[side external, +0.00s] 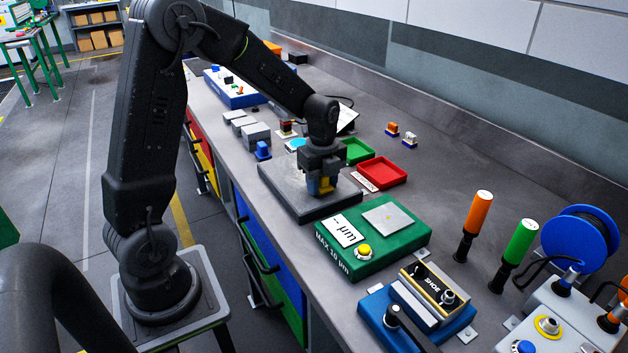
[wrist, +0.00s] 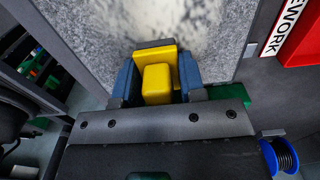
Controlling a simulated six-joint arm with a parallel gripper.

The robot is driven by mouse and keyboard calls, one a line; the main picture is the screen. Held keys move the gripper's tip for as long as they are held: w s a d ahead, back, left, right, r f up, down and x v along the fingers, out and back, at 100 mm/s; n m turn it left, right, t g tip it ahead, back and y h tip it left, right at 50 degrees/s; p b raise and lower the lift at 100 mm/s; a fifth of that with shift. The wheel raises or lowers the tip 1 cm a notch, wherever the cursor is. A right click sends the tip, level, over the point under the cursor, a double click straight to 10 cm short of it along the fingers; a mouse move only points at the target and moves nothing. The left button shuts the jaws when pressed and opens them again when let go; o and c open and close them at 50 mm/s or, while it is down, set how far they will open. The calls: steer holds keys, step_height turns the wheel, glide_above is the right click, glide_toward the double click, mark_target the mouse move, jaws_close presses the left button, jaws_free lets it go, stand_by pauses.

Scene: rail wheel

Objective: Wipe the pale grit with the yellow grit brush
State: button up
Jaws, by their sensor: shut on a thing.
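My gripper (side external: 321,172) is low over the dark grey granite plate (side external: 281,191) in the side view. Its blue-grey fingers are shut on the yellow grit brush (side external: 327,185). In the wrist view the brush (wrist: 158,84) sits between the two fingers, with its wider yellow edge toward the plate (wrist: 232,45). The pale grit (wrist: 165,18) shows as a whitish smear on the speckled plate just beyond the brush. I cannot tell whether the brush touches the surface. The grit cannot be made out in the side view.
A green gauge box (side external: 385,248) with a yellow button stands close to the plate's near side. A red tray (side external: 383,172) and a green tray (side external: 356,151) lie beyond the plate. Grey blocks (side external: 256,134) and a blue piece (side external: 263,150) stand to its left.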

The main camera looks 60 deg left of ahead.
mark_target(294, 162)
steer(key=shift+a, duration=6.9)
steer(key=shift+w+a, duration=0.15)
steer(key=shift+a, duration=0.05)
steer(key=shift+w, duration=0.45)
steer(key=shift+d, duration=7.2)
steer(key=shift+a+r, duration=0.1)
steer(key=shift+r, duration=4)
